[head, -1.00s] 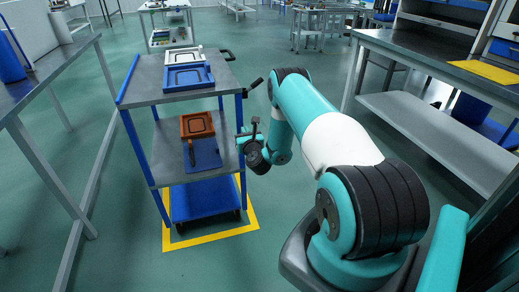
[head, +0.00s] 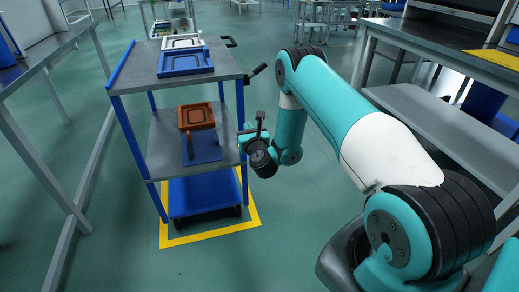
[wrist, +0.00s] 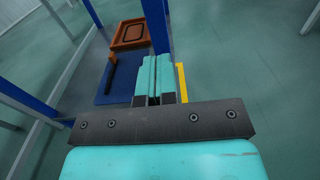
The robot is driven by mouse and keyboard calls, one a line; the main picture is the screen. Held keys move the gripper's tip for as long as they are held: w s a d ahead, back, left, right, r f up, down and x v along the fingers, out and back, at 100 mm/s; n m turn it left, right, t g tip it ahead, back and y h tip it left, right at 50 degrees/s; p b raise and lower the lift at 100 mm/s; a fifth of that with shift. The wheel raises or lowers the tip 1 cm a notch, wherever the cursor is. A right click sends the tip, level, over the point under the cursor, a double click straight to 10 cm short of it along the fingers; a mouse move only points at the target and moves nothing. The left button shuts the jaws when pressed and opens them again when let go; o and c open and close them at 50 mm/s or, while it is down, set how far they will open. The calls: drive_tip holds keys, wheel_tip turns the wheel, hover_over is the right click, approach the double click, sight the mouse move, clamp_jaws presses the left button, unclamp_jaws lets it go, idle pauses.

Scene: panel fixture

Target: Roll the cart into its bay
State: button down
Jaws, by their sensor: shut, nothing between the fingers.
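The cart (head: 224,76) has blue posts, a grey top, a grey middle shelf (head: 165,150) and a blue bottom deck (head: 205,195). It stands upright over the bay, a yellow outline on the floor (head: 212,236). The front line and parts of both sides show outside the deck. The back of the bay is hidden. My gripper (head: 243,136) is at the cart's near right post, at about middle-shelf height. In the wrist view my gripper (wrist: 154,62) has its fingers together and empty, beside the blue post (wrist: 157,28). I cannot tell whether they touch it.
Blue and white trays (head: 185,62) lie on the cart's top; an orange tray (head: 197,117) and a blue panel (head: 202,149) are on its middle shelf. A bench (head: 45,50) stands left, a workbench (head: 440,40) right. The floor (head: 300,225) in front is clear.

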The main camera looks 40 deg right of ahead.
drive_tip(key=b+v, duration=0.4)
drive_tip(key=v, duration=0.5)
drive_tip(key=s+a+r+n+g+y, duration=0.1)
drive_tip(key=a+r+n+g+y, duration=0.1)
drive_tip(key=a+r+n+y, duration=0.35)
drive_tip(key=s+a+r+n+g+y, duration=0.1)
drive_tip(key=a+r+n+g+y, duration=0.15)
drive_tip(key=a+n, duration=0.6)
drive_tip(key=s+a+r+n+g+y, duration=0.1)
drive_tip(key=a+r+n+g+y, duration=0.25)
drive_tip(key=n, duration=0.55)
drive_tip(key=s+a+r+n+g, duration=0.2)
drive_tip(key=s+n+g, duration=0.1)
drive_tip(key=s+n, duration=0.5)
drive_tip(key=s+a+r+n+g, duration=0.2)
drive_tip(key=s+r+n+g, duration=0.1)
drive_tip(key=s+n, duration=0.45)
drive_tip(key=s+a+r+n+g, duration=0.2)
drive_tip(key=s+n, duration=0.5)
drive_tip(key=s, duration=0.2)
wheel_tip(320, 180, up, 28)
drive_tip(key=s+n+g+h+p, duration=0.1)
drive_tip(key=s+p, duration=0.1)
drive_tip(key=p, duration=2.5)
drive_tip(key=shift+d, duration=0.4)
